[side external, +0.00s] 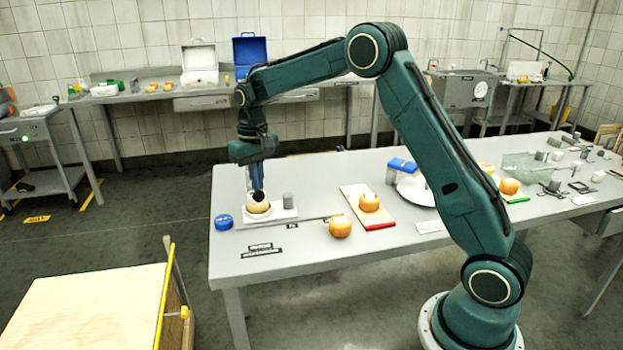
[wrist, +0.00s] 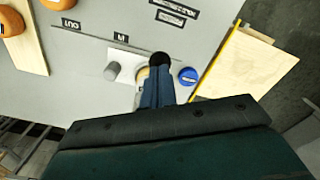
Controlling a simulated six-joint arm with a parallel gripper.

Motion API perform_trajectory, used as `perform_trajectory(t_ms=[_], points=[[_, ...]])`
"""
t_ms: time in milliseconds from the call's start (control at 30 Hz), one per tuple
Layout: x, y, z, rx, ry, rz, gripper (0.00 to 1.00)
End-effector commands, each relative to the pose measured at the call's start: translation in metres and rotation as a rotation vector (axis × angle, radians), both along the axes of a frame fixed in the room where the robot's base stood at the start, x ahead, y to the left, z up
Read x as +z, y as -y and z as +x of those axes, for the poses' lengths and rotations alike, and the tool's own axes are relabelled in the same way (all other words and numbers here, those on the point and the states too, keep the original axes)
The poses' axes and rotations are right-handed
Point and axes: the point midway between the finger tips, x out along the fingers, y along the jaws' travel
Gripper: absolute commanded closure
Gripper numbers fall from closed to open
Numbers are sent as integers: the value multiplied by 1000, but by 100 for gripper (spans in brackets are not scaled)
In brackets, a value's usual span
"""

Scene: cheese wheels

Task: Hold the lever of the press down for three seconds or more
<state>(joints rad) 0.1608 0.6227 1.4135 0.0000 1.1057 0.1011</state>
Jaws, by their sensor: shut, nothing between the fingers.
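The press has a white base (side external: 284,215) on the near left part of the table, with a grey cylinder (side external: 288,200) on it. A pale round cheese (side external: 257,208) sits at its left. A black ball (side external: 259,195), apparently the lever's knob, is right above the cheese; the lever arm itself is hidden. My gripper (side external: 257,186) is shut and empty, pointing down, with its tips at or just above the knob. In the wrist view the knob (wrist: 160,59) shows just past my fingertips (wrist: 158,78); I cannot tell whether they touch. The grey cylinder (wrist: 112,70) stands beside it.
A blue round lid or tin (side external: 223,222) lies left of the press. A wooden-topped cart (side external: 85,310) stands before the table.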

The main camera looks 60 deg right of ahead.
Motion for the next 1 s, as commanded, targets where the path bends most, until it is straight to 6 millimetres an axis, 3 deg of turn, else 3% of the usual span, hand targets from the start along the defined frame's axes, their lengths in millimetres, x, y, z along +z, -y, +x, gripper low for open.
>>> perform_trajectory(t_ms=[1000], points=[[-18,0,0,0,0,0,100]])
